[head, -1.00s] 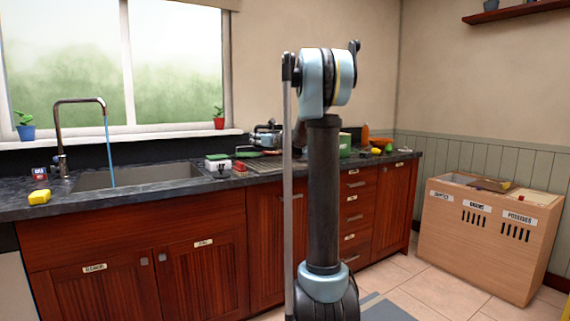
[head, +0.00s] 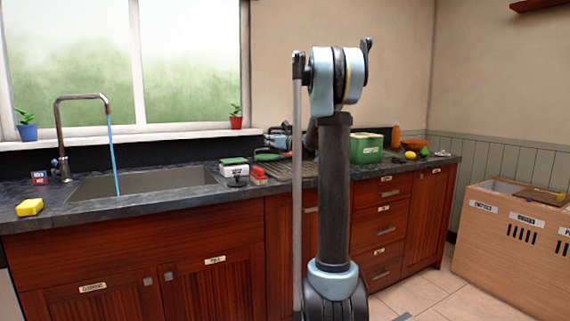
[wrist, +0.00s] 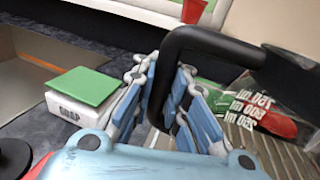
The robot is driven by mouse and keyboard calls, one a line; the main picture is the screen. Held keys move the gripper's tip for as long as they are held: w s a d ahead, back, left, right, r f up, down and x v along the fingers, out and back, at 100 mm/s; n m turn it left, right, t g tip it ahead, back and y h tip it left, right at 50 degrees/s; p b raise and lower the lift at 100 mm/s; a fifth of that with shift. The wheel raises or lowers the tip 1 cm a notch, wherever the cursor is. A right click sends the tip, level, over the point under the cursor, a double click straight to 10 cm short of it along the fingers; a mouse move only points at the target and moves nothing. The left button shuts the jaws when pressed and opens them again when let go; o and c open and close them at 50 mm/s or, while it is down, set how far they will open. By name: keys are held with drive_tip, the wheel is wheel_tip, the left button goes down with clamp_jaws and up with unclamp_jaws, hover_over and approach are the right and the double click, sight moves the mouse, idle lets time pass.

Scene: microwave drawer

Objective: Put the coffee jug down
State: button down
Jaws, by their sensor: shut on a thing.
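The coffee jug's black handle (wrist: 196,38) shows in the wrist view, arching up between the fingers of my gripper (wrist: 172,95). The gripper is shut on this handle. A dark, partly clear part of the jug (wrist: 285,80) extends to the right; the rest is out of frame or hidden. In the head view, my gripper (head: 280,138) is above the counter behind my own arm, and the jug is mostly hidden there. I cannot tell whether the jug's base touches anything.
The dark counter (head: 85,212) carries a sink (head: 150,182) with running water, a yellow sponge (head: 30,207), a soap box with a green top (wrist: 80,92) and a green container (head: 366,148). A printed packet (wrist: 258,112) lies near the jug. A wooden bin (head: 510,240) stands at right.

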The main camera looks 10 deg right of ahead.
sight(273, 147)
drive_tip(key=f, duration=0.2)
drive_tip(key=d+f, duration=0.1)
drive_tip(key=shift+f, duration=2.4)
drive_tip(key=c, duration=1.6)
unclamp_jaws()
